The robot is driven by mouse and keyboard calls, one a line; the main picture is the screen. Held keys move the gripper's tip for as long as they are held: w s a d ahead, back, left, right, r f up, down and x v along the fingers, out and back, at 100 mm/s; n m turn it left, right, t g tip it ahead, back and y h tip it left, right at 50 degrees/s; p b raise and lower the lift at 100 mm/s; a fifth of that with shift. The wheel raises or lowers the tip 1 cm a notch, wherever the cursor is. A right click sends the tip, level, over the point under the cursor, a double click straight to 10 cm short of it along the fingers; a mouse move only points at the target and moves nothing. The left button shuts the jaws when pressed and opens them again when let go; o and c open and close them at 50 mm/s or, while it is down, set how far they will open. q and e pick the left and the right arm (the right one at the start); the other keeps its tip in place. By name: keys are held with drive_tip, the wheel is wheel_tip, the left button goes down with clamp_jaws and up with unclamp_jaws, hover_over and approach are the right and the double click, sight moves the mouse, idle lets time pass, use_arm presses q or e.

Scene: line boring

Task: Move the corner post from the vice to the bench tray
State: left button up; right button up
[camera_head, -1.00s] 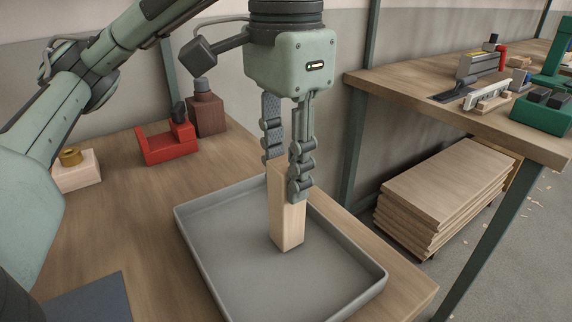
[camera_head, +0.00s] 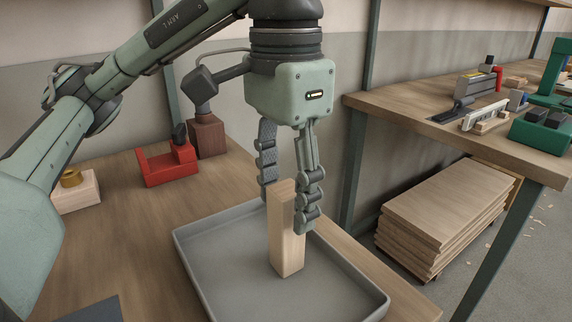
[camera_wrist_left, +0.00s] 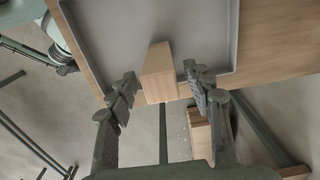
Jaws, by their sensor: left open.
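The corner post (camera_head: 288,235), a pale square wooden block, stands upright in the grey bench tray (camera_head: 215,285). My left gripper (camera_head: 287,212) points down from above, open, with one finger on each side of the post's upper part. In the left wrist view the post (camera_wrist_left: 158,75) lies between the open fingertips, and the tray (camera_wrist_left: 95,45) shows behind it. I cannot tell whether a finger still touches the post. A green vice-like tool (camera_head: 543,130) is on the other bench at the right, partly cut off by the frame. My right gripper is out of view.
A red clamp-like tool (camera_head: 165,166), a dark wooden block (camera_head: 207,136) and a pale block with a brass ring (camera_head: 75,192) stand on the bench behind and left of the tray. Stacked boards (camera_head: 440,215) lie under the right bench. Much of the tray floor is clear.

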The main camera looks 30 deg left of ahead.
use_arm(q)
wheel_tip(320, 180, up, 12)
drive_tip(key=shift+r, duration=0.2)
idle(0.4)
